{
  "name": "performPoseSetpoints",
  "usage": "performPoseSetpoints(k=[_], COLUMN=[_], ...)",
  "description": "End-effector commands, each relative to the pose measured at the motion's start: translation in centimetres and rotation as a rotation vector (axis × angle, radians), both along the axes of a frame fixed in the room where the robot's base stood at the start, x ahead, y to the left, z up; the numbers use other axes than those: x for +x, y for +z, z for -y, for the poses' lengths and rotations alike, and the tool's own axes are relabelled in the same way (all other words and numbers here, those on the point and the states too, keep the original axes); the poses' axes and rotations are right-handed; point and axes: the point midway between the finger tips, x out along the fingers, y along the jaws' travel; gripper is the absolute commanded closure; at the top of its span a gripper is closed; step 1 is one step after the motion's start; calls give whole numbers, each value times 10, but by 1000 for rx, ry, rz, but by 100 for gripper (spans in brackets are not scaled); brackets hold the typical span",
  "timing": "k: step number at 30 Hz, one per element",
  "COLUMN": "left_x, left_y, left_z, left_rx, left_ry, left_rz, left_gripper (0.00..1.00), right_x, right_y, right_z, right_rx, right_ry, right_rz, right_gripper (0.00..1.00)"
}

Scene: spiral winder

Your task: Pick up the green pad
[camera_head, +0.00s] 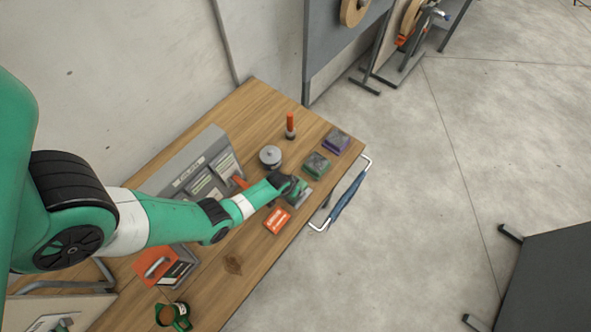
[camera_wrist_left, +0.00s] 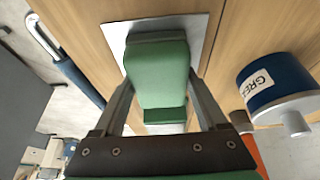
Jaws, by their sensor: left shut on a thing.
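My left gripper (camera_head: 293,190) reaches down at the right part of the wooden table. In the left wrist view its fingers (camera_wrist_left: 160,100) are closed on the two sides of a rounded green piece (camera_wrist_left: 163,75). A thin grey metal plate (camera_wrist_left: 118,32) shows under and around this piece. I cannot tell whether the piece is joined to the plate or has left it. A green block with a dark grey top (camera_head: 317,164) lies just beyond the gripper, apart from it. I cannot tell which of the two greens is the pad. My right gripper is not in view.
A purple block (camera_head: 336,140), an orange-handled tool (camera_head: 291,125) and a grease can (camera_head: 270,156) stand beyond the gripper. The can is close in the wrist view (camera_wrist_left: 265,85). An orange box (camera_head: 277,220) lies nearer. A blue-gripped rail (camera_head: 347,198) runs off the table's right edge.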

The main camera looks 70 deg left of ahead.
Motion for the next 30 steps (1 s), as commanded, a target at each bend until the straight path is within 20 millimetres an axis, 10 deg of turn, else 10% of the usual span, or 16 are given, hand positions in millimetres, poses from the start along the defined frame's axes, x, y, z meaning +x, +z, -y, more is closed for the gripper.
performPoseSetpoints(k=[16,23,30], left_x=[1,-34,-76], left_y=[42,111,129], left_z=[0,39,86], left_rx=[2,-1,-1], left_ry=[1,-4,-6], left_rz=[5,-2,-2], left_gripper=[90,90,90], right_x=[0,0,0], right_y=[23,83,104], right_z=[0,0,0], right_rx=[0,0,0], right_ry=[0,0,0], right_rz=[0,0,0], right_gripper=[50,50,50])
